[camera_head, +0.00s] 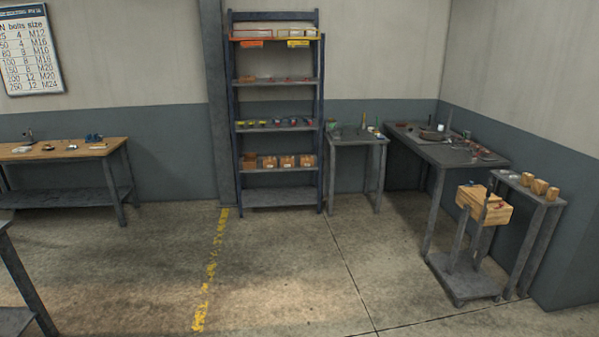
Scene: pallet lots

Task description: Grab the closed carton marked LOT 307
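Several small brown cartons (286,162) stand in a row on a lower shelf of the dark shelving rack against the back wall. A few brown boxes (539,187) also sit on the narrow grey table at the right. A larger wooden-coloured box (484,204) rests on a grey stand in front of that table. Any markings are too small to read, so I cannot tell which carton is LOT 307 or which are closed. Neither of my grippers shows in the head view.
The rack (322,100) holds small items on its upper shelves. A wooden-topped bench (90,150) stands at left, a small grey table (357,138) right of the rack, and a larger grey table (450,157) in the right corner. The middle floor (280,270) is clear.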

